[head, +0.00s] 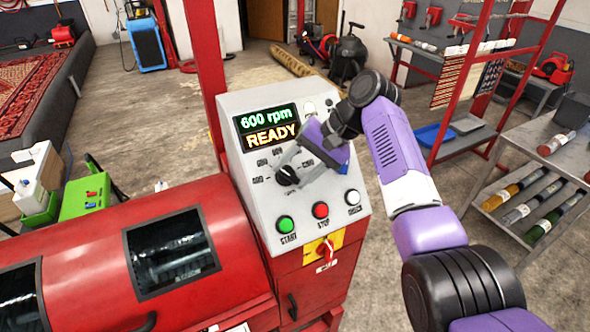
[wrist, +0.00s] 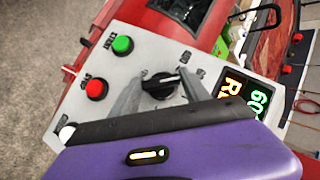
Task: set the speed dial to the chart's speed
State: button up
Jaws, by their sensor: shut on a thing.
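The black speed dial (head: 287,176) sits on the sloped grey control panel (head: 238,102), with small number labels around it, too small to read surely. The panel's display (head: 267,128) reads "600 rpm" in green and "READY" in orange. My gripper (head: 293,165) reaches the dial from the upper right. In the wrist view, its two grey fingers (wrist: 162,78) stand on either side of the dial (wrist: 160,88) and are shut on it; a white pointer mark shows on its knob. I cannot make out a speed chart in either view.
Below the dial are a green START button (head: 286,224), a red STOP button (head: 320,210) and a white button (head: 352,197). A red and yellow switch (head: 325,250) is lower down. The red machine drum (head: 150,250) lies left.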

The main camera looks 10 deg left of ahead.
jog(key=shift+f, duration=0.15)
dwell(0.3)
jog(key=o, duration=1.4)
jog(key=b+v, duration=0.1)
jog(key=v, duration=0.7)
jog(key=shift+a, duration=0.15)
